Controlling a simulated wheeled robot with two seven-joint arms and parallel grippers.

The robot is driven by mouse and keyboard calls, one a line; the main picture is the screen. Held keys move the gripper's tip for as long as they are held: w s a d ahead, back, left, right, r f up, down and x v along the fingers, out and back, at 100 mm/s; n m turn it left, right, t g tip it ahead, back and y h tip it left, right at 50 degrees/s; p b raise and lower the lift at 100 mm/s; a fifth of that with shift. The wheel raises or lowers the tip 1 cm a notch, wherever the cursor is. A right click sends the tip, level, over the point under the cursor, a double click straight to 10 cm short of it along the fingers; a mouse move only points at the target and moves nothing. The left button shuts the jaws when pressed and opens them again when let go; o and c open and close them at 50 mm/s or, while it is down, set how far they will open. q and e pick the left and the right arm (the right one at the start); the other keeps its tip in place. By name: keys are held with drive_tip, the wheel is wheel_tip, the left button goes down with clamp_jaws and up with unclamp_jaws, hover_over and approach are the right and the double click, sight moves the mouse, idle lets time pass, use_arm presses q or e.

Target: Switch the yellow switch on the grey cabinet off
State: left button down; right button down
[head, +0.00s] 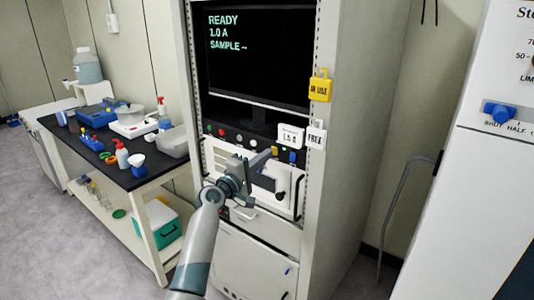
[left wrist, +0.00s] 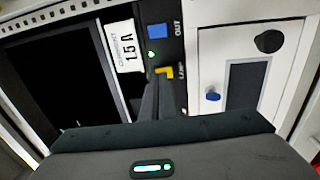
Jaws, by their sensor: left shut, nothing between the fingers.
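The grey cabinet (head: 345,190) stands in the middle of the head view. The yellow switch (head: 275,150) is on its dark control strip, below the monitor. In the left wrist view the yellow switch (left wrist: 166,72) is small and L-shaped, right at the tip of my fingers, below a green light and a blue switch (left wrist: 157,31). My left gripper (head: 267,157) is shut and empty, with its fingertips (left wrist: 159,82) at or very near the yellow switch. I cannot tell whether they touch, and the fingers partly hide the strip. My right gripper is not in view.
The monitor (head: 258,55) reads "READY 1.0 A SAMPLE --". A white "1.5 A" card (head: 290,136), a yellow "IN USE" tag (head: 320,86) and a white "FREE" tag (head: 316,136) are nearby. A cluttered bench (head: 120,178) stands left, a white unit (head: 460,190) right.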

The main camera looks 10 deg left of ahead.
use_arm(q)
drive_tip(key=shift+w+d+r, duration=0.1)
drive_tip(key=shift+w+d, duration=0.25)
drive_tip(key=shift+w, duration=0.25)
